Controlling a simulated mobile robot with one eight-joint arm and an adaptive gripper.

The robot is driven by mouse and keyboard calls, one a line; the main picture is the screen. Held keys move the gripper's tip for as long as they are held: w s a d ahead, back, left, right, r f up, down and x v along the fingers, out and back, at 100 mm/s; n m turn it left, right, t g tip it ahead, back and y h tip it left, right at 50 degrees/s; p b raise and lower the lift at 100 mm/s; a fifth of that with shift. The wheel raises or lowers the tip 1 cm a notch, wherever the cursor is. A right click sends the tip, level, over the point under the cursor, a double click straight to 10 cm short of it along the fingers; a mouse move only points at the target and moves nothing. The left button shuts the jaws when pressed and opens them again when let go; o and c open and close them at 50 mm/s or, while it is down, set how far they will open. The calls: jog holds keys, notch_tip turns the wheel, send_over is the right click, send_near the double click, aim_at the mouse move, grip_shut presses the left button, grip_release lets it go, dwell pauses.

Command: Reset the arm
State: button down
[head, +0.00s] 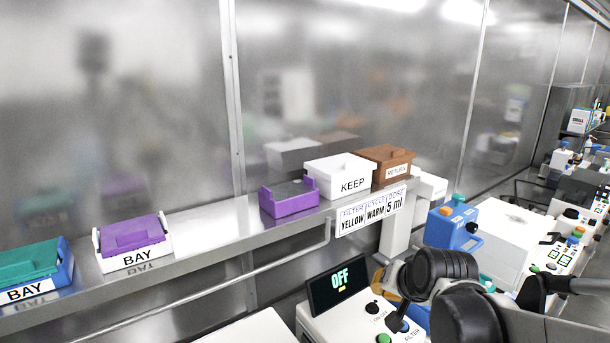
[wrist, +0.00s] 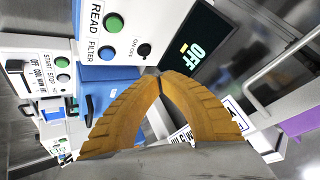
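My arm (head: 470,300) reaches in from the lower right of the head view, over the front of a white instrument with a screen reading OFF (head: 340,284). My gripper (wrist: 154,73) shows in the wrist view as two ribbed orange-brown fingers. Their tips come together with nothing seen between them. In the head view only a bit of orange finger shows beside the arm; the rest is hidden. The OFF screen also shows in the wrist view (wrist: 205,45), beyond the fingertips, with the green READ button (wrist: 114,22) and blue FILTER button (wrist: 106,54).
A metal shelf (head: 215,236) along the wall carries a teal-and-blue box (head: 32,268), a purple-and-white BAY box (head: 130,240), a purple tray (head: 289,200), a white KEEP box (head: 340,178) and a brown RETURN box (head: 387,163). A blue device (head: 452,228) and white instruments (head: 505,235) crowd the right.

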jog(key=s+f+n+g+b, duration=0.1)
jog(key=s+n, duration=0.3)
jog(key=s, duration=1.4)
jog(key=shift+s+d+f+h+b, duration=0.2)
jog(key=shift+d+f+h+b, duration=0.2)
jog(key=shift+b, duration=0.15)
jog(key=shift+r, duration=0.1)
